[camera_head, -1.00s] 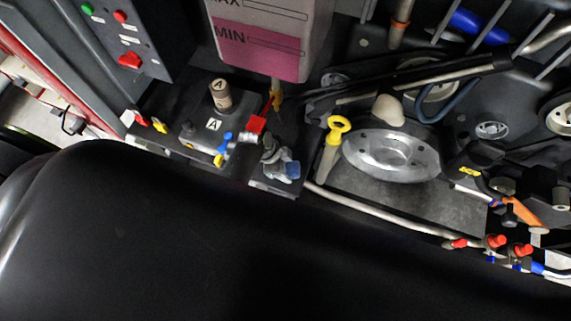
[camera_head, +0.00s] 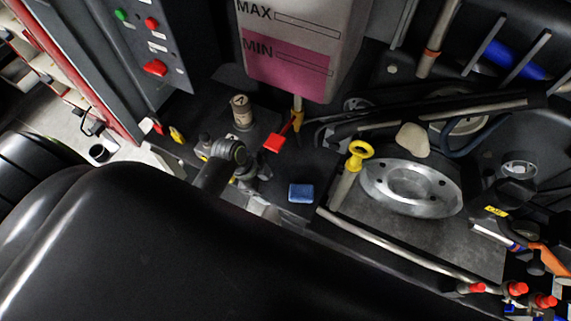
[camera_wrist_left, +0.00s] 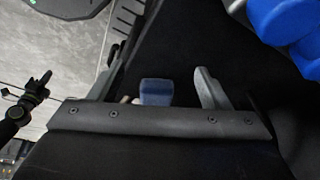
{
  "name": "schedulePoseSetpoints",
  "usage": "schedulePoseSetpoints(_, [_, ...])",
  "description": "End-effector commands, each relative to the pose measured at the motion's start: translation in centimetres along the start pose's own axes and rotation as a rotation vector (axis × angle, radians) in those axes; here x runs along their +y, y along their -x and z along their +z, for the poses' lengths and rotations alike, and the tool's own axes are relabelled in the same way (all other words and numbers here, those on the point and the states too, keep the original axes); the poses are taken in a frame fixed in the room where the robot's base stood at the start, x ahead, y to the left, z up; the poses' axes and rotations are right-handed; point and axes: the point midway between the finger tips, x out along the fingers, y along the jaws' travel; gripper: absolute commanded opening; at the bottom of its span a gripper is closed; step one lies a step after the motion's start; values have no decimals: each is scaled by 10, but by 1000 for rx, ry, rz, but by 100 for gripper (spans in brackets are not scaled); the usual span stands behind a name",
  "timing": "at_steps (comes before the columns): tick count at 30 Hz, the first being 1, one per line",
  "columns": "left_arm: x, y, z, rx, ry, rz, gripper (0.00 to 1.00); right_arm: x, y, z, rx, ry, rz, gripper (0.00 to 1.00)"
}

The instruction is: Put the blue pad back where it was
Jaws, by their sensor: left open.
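The blue pad (camera_head: 301,193) is a small rounded block on the dark ledge, left of the yellow-ringed dipstick (camera_head: 349,172). No finger covers it in the head view. My left gripper (camera_head: 255,172) is left of the pad, partly hidden by a dark round-ended part. In the left wrist view my left gripper (camera_wrist_left: 168,92) has its two grey fingers apart. A blue block, seemingly the pad (camera_wrist_left: 156,92), shows between them, its lower part hidden by the gripper's dark bar. I cannot tell whether the fingers touch it. My right gripper is not in view.
A red tab (camera_head: 274,143) and a tan cylinder marked A (camera_head: 241,113) stand behind the gripper. A tank marked MIN and MAX (camera_head: 295,58) hangs behind. A metal flange (camera_head: 412,187) is to the right. A large black rounded form (camera_head: 170,250) fills the front.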

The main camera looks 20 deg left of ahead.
Motion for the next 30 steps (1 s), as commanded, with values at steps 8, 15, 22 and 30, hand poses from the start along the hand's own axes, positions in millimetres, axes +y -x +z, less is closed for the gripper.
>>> schedulePoseSetpoints(8, [0, 9, 23, -1, 0, 0, 71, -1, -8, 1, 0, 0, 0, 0])
schedulePoseSetpoints(15, [0, 10, 24, 0, 0, 1, 71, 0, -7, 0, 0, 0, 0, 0])
schedulePoseSetpoints(22, [0, 10, 24, 0, 1, 0, 71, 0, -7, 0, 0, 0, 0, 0])
schedulePoseSetpoints(30, [9, 19, 28, -27, 73, -22, 71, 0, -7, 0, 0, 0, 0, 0])
